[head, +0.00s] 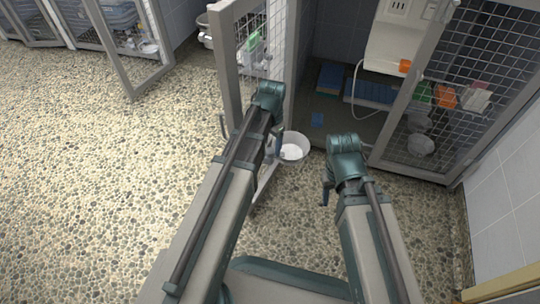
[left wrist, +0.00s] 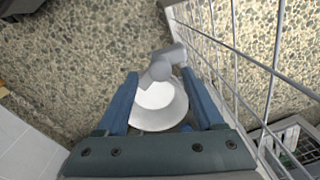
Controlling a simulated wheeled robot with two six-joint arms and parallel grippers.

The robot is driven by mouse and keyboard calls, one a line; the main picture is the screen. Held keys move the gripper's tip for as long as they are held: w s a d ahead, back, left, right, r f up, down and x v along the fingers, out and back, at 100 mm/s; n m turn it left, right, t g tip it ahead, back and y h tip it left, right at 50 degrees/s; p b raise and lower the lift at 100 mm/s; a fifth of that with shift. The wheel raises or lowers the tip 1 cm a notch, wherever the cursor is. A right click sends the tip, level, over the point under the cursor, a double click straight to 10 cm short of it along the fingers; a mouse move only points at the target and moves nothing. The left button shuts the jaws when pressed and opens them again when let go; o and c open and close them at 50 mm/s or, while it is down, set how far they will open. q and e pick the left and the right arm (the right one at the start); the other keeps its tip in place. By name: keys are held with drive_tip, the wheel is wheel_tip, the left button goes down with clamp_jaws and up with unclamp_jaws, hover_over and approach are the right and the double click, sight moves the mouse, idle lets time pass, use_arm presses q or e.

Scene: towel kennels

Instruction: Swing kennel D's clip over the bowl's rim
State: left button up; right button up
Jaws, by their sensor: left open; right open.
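A pale metal bowl (head: 295,150) with a white inside hangs or stands at the foot of the open mesh door in the head view; which cannot be told. In the left wrist view the bowl (left wrist: 160,110) lies between my open fingers. A grey clip (left wrist: 168,58) shows at the bowl's far rim, between the fingertips; whether it touches the rim is unclear. My left gripper (left wrist: 161,74) is open around bowl and clip, touching neither clearly. In the head view it is partly hidden behind my arm. My right gripper (head: 327,190) is open and empty, right of the bowl.
The mesh door (head: 228,65) stands open beside my left arm; its wires (left wrist: 245,60) run close along the right finger. The kennel right of it holds blue towels (head: 331,78) and a white unit (head: 395,40). Another mesh door (head: 455,90) stands at right. The pebbled floor is clear at left.

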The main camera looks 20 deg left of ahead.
use_arm(q)
wheel_tip(320, 180, down, 2)
drive_tip(key=shift+f+b, duration=0.15)
drive_tip(key=shift+b, duration=0.5)
clamp_jaws()
